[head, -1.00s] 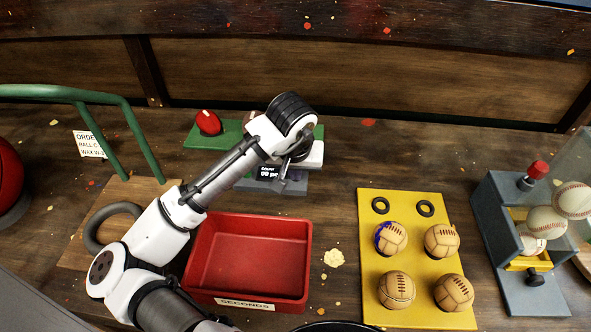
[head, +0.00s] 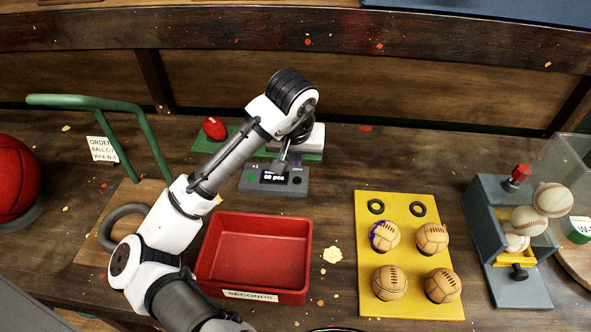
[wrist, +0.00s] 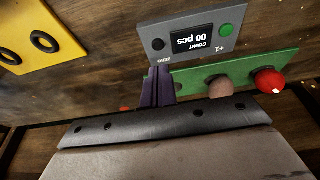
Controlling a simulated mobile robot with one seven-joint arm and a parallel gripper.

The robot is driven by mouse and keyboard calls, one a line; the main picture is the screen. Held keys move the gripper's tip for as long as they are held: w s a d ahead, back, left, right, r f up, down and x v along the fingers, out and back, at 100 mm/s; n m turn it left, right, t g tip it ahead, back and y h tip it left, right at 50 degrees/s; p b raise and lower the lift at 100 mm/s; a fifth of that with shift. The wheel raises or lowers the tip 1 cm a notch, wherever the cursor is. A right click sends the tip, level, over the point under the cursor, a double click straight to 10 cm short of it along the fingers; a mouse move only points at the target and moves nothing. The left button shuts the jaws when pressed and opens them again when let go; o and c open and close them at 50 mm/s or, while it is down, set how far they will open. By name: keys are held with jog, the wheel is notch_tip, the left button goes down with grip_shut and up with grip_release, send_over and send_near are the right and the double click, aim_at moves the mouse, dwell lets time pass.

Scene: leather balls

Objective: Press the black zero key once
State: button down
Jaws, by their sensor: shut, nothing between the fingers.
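The grey counter (head: 272,191) sits on the bench behind the red bin. Its display (head: 274,177) appears to read 00 pcs. The black zero key (head: 297,180) is on its right and the green +1 key (head: 250,177) on its left. In the wrist view the counter (wrist: 207,57) appears upside down, with the black zero key (wrist: 157,44) uncovered. My gripper (head: 282,172) is shut and empty, its purple fingers (wrist: 156,73) pointing at the counter near the ZERO label. The fingertips look apart from the key; their height above it is unclear.
A green board (head: 205,146) with a red knob (head: 214,128) stands behind the counter. The red bin (head: 256,220) is in front. A yellow board (head: 375,302) with several leather balls lies right, and a grey ball press (head: 487,230) farther right.

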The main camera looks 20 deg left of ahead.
jog(key=v, duration=0.6)
jog(key=shift+w, duration=0.35)
jog(key=shift+r, duration=0.15)
